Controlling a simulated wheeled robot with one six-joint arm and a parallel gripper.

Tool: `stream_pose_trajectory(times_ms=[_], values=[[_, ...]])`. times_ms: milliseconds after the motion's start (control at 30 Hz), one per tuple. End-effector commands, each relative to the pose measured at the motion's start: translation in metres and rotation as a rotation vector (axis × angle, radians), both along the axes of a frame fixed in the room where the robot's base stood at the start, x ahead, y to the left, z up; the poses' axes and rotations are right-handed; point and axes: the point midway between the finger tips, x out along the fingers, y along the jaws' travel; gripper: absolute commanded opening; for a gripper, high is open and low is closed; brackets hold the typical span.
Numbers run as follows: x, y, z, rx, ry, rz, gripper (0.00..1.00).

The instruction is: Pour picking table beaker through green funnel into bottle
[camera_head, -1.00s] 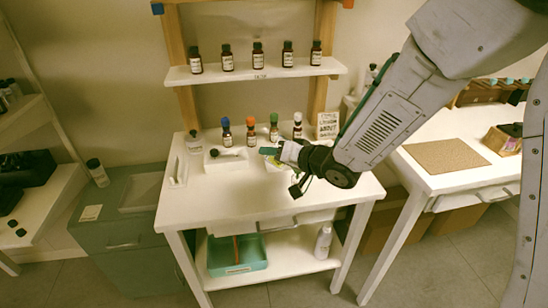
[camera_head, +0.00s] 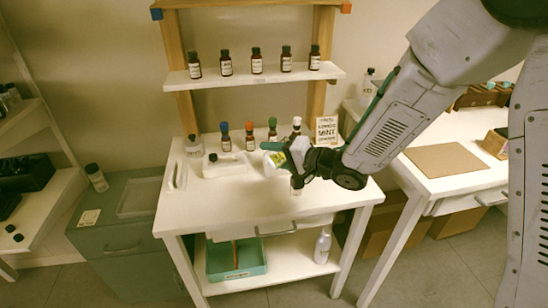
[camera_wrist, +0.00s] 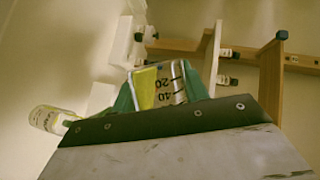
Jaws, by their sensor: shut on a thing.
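My gripper (camera_head: 276,151) is shut on a small clear beaker (camera_head: 274,160), held above the white table near its back row. In the wrist view the beaker (camera_wrist: 160,85) sits between the green fingers, with black 20 and 40 marks and yellow-green liquid. It looks tilted. A dark bottle with a green top (camera_head: 272,128), seemingly the green funnel, stands in the row just behind the gripper. The gripper and beaker partly cover that bottle's lower part. I see no stream of liquid.
Bottles with blue (camera_head: 225,136), orange (camera_head: 250,135) and white (camera_head: 296,128) tops stand in the same row. The table's front (camera_head: 235,205) is clear. Several brown bottles fill the shelf (camera_head: 205,78) above.

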Motion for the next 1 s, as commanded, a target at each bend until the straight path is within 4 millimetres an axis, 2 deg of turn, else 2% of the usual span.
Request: stream_pose_trajectory(times_ms=[1000], values=[[0.0021, -0.0023, 0.0024, 0.029, 0.027, 0.001, 0.21]])
